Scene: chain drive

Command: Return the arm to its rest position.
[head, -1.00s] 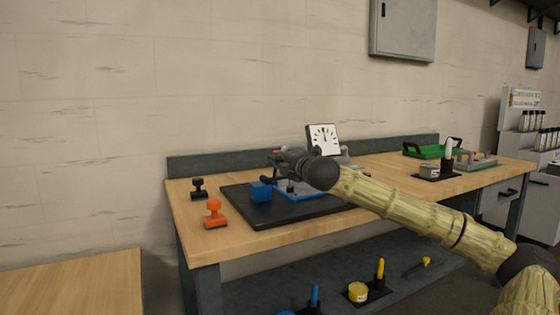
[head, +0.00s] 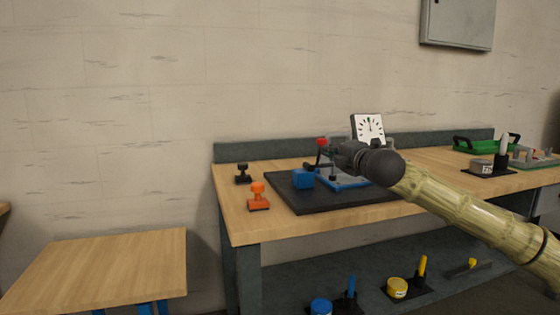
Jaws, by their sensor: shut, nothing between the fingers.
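My arm reaches in from the right edge of the head view, over the workbench (head: 290,232). My gripper (head: 312,166) is at the arm's left end, above the black mat (head: 330,201). It is small and dark here, with its fingers shut and nothing held. A blue block (head: 303,179) is on the mat just below the gripper. A blue-framed fixture (head: 345,183) sits behind the wrist and is partly hidden by it. A red knob (head: 321,142) and a white dial gauge (head: 368,128) stand behind the wrist.
An orange stamp (head: 258,198) and a black stamp (head: 243,174) stand left of the mat. A green tray (head: 480,145) is at the back right. Yellow and blue items are on the lower shelf (head: 370,280). A wooden table (head: 110,262) stands at left.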

